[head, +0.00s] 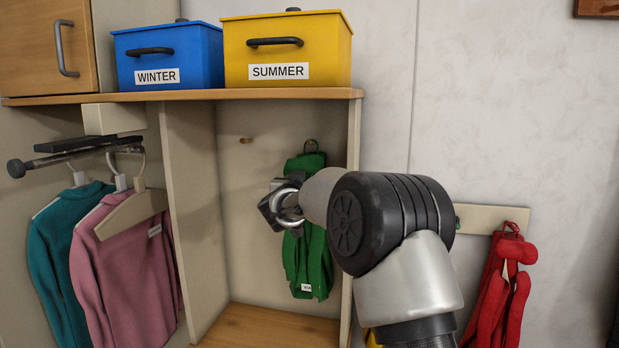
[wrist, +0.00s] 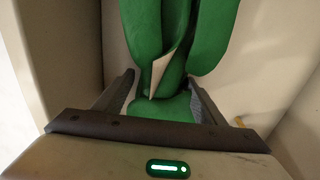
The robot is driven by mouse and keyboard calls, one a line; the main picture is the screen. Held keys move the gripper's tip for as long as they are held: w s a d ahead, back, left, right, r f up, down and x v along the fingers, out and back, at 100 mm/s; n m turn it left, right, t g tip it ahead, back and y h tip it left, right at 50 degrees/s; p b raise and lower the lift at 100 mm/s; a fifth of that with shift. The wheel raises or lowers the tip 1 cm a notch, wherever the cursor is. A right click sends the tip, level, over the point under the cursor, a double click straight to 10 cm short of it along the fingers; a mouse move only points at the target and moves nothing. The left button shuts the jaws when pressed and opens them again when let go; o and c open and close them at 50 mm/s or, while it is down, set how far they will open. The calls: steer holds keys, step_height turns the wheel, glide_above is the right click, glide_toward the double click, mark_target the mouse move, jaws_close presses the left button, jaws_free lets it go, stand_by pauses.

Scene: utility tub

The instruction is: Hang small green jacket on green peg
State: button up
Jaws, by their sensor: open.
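The small green jacket (head: 309,262) hangs folded and upright inside the open cubby, with a small white tag near its bottom. Its top is at a dark hook or peg (head: 311,146) on the back wall; I cannot tell the peg's colour or whether the loop is over it. My gripper (head: 280,207) is in front of the jacket's upper part and hides some of it. In the wrist view my gripper (wrist: 162,92) is open, with one finger on each side of the jacket (wrist: 171,60). I cannot tell whether the fingers touch it.
A bare wooden peg (head: 245,140) is left of the jacket. Blue WINTER (head: 170,57) and yellow SUMMER (head: 300,40) boxes stand on the shelf above. Teal (head: 50,240) and pink (head: 125,265) sweaters hang at left. A red garment (head: 495,290) hangs at right. Cubby walls flank the jacket.

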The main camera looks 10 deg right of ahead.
steer(key=c, duration=1.4)
steer(key=shift+s+r+p, duration=0.2)
steer(key=shift+r+p, duration=0.2)
steer(key=shift+a+r, duration=0.1)
steer(key=shift+s+a+r+p, duration=0.15)
steer(key=shift+s+r+p, duration=0.3)
steer(key=shift+s, duration=0.1)
steer(key=shift+b+v, duration=0.4)
steer(key=shift+v, duration=1)
